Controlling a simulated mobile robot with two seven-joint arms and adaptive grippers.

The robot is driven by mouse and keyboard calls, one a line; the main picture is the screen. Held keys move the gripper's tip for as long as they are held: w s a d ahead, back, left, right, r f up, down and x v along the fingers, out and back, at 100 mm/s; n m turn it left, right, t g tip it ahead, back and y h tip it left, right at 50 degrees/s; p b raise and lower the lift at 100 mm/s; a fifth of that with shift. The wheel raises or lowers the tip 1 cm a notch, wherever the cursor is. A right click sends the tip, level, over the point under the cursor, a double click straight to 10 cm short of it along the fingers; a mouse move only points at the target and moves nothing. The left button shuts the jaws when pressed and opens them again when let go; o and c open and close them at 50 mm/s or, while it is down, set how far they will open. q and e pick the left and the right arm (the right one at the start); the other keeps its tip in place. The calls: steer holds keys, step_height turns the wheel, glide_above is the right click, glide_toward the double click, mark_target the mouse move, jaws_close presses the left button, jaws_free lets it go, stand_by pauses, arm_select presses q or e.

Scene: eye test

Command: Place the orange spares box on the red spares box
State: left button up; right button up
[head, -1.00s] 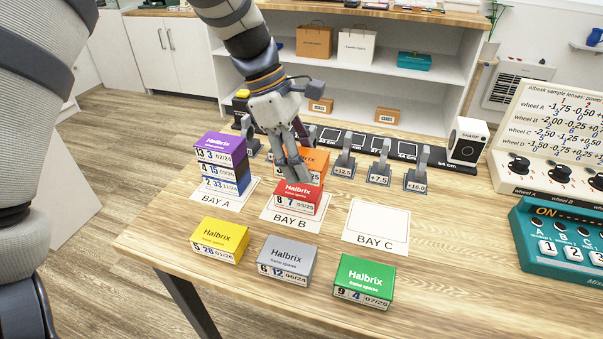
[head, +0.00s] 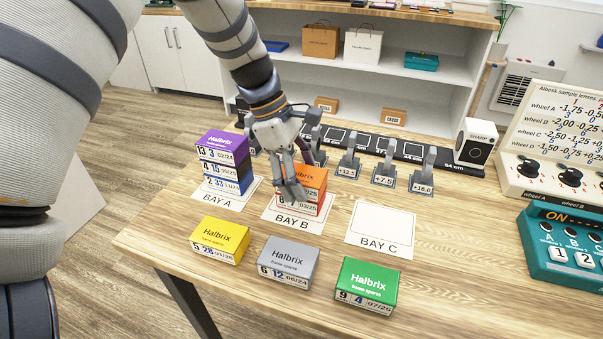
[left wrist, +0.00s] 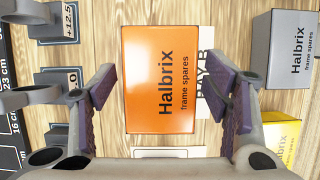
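The orange spares box (head: 314,176) sits squarely over the red spares box on the BAY B card (head: 288,224). It also fills the middle of the left wrist view (left wrist: 160,80), top face up. Of the red spares box (head: 302,206) only part of the front shows below the orange one; in the left wrist view it is hidden. My left gripper (head: 297,184) is over the stack, pointing down. Its two purple-padded fingers (left wrist: 160,98) are open on either side of the orange box, with visible gaps. My right gripper is not in view.
Yellow (head: 222,236), grey (head: 288,259) and green (head: 366,280) boxes line the front. The BAY C card (head: 381,225) is empty. Grey lens stands (head: 384,165) stand behind.

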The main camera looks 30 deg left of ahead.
arm_select(q)
steer(key=shift+r, duration=0.1)
steer(key=v, duration=1.2)
steer(key=shift+p, duration=0.35)
